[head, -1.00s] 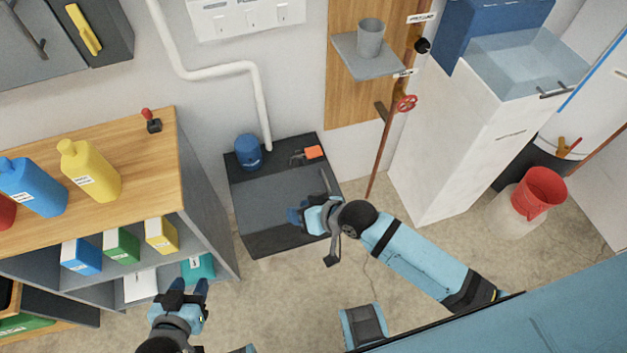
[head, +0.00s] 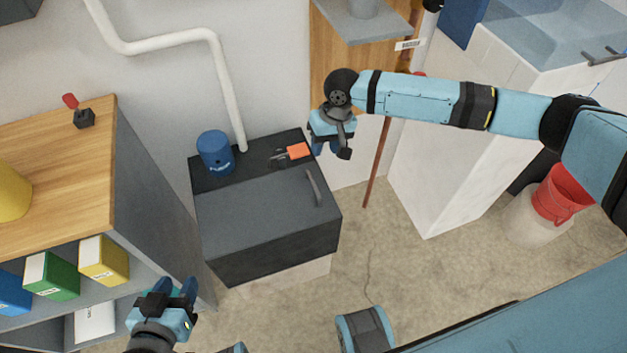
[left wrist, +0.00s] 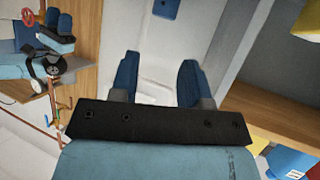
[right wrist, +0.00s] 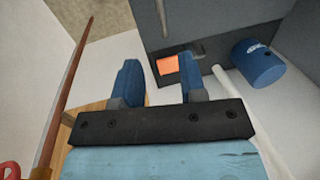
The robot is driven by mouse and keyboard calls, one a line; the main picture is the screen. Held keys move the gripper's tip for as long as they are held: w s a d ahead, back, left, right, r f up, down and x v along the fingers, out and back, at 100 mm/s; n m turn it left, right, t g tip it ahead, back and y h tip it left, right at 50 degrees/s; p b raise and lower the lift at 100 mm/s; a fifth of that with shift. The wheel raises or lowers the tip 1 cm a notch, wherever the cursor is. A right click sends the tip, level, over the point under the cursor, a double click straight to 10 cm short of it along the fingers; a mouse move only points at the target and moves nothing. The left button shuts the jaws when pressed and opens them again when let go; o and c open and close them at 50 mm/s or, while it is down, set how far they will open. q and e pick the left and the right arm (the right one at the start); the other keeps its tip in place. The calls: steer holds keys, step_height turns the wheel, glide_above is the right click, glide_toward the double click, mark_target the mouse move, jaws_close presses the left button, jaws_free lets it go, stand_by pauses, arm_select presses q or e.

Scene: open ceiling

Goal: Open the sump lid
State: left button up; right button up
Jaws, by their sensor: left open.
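The sump is a dark box on the floor, and its grey lid (head: 255,215) lies flat on top. A dark bar handle (head: 314,188) stands near the lid's right edge. My right gripper (head: 328,150) is open and empty, above and behind the handle, apart from it. Its spread fingers show in the right wrist view (right wrist: 163,80), with part of the box (right wrist: 225,20) beyond. My left gripper (head: 177,287) is open and empty, low at the left, in front of the shelf. Its fingers also show apart in the left wrist view (left wrist: 157,75).
A blue pump (head: 215,152) and an orange float (head: 298,151) sit on the box's back strip. A white pipe (head: 228,90) runs down behind. A wooden shelf (head: 60,170) stands left, a white basin cabinet (head: 440,170) right. Floor (head: 365,260) is free at the front right.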

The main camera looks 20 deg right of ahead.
mark_target(314, 183)
steer(key=f+b, duration=0.1)
steer(key=f, duration=0.3)
steer(key=a+f+b, duration=0.1)
steer(key=f, duration=0.3)
steer(key=a+f+b, duration=0.1)
steer(key=f, duration=0.3)
steer(key=shift+s+a+b, duration=0.1)
steer(key=shift+a+b, duration=0.1)
steer(key=shift+b, duration=0.15)
steer(key=shift+a+f, duration=0.15)
steer(key=shift+f, duration=0.3)
arm_select(q)
steer(key=w+d+r+t+h, duration=0.2)
steer(key=d+r+t, duration=0.1)
steer(key=r, duration=0.3)
steer(key=shift+w+d+r+t+h, duration=0.15)
steer(key=shift+r+t+h, duration=0.15)
steer(key=shift+r, duration=0.1)
arm_select(e)
jaws_close()
